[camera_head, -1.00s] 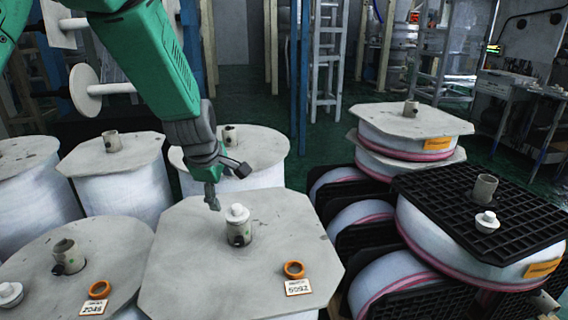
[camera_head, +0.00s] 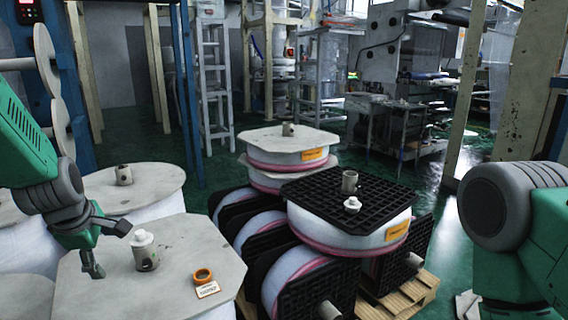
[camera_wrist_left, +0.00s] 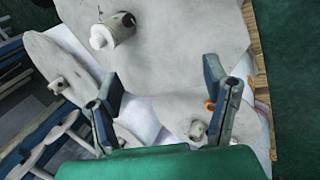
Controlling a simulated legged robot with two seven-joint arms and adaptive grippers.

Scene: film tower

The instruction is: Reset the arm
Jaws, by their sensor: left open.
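My left gripper (camera_head: 112,250) is open and empty at the left of the head view. Its fingers point down beside a grey core tube with a white cap (camera_head: 143,250), which stands on the pale octagonal top of a film roll (camera_head: 190,238). I cannot tell whether the fingers touch the tube. In the left wrist view the open left gripper (camera_wrist_left: 165,105) shows both fingers spread, with roll tops beyond. A capped tube (camera_wrist_left: 112,32) shows there too. My right arm enters at the right of the head view, but its gripper is out of view.
An orange ring (camera_head: 203,275) and a white number tag (camera_head: 208,290) lie on the near roll top. A stack of film rolls with a black grid pallet (camera_head: 325,200) stands right of it, with a small white cap (camera_head: 352,204) on top. Green floor (camera_head: 440,220) is free beyond.

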